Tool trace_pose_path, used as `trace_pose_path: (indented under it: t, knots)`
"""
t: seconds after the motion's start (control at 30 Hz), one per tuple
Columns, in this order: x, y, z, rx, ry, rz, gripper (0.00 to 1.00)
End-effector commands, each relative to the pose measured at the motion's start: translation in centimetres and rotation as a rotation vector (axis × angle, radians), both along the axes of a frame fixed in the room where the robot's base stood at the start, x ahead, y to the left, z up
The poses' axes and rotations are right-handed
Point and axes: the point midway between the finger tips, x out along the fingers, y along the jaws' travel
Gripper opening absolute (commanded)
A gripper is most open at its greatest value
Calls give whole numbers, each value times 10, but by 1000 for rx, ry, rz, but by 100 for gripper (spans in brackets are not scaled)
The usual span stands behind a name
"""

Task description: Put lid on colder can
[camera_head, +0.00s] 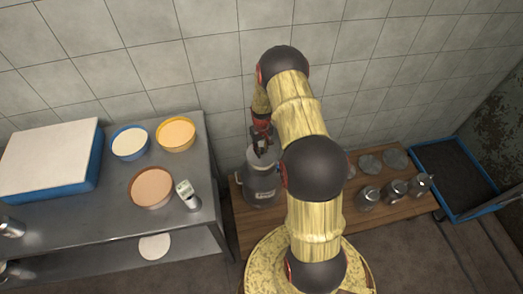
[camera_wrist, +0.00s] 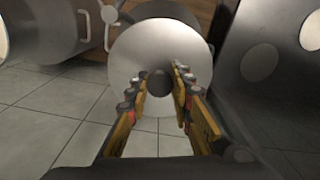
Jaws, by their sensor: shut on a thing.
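My gripper (camera_head: 262,146) is above a large grey metal can (camera_head: 262,190) with a pale label, at the left end of the wooden bench. In the wrist view my gripper (camera_wrist: 158,90) has its fingers on both sides of the dark knob (camera_wrist: 157,83) of a round grey lid (camera_wrist: 158,50), shut on it. Whether this lid touches the can or hangs just above it, I cannot tell. My arm hides part of the bench. Nothing visible shows which can is colder.
Several small metal cans (camera_head: 368,196) and flat discs (camera_head: 370,163) are on the wooden bench (camera_head: 347,215) at the right. A metal table (camera_head: 90,220) with bowls (camera_head: 152,187) and a white-topped blue box (camera_head: 50,158) stands left. A blue tray (camera_head: 455,177) lies far right.

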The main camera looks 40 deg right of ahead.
Motion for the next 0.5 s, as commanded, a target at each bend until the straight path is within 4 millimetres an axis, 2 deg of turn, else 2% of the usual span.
trace_pose_path:
  t: [0.33,0.37,0.5]
  knots:
    - [0,0,0,0,-1,0,0]
    - [0,0,0,0,-1,0,24]
    - [0,0,0,0,-1,0,32]
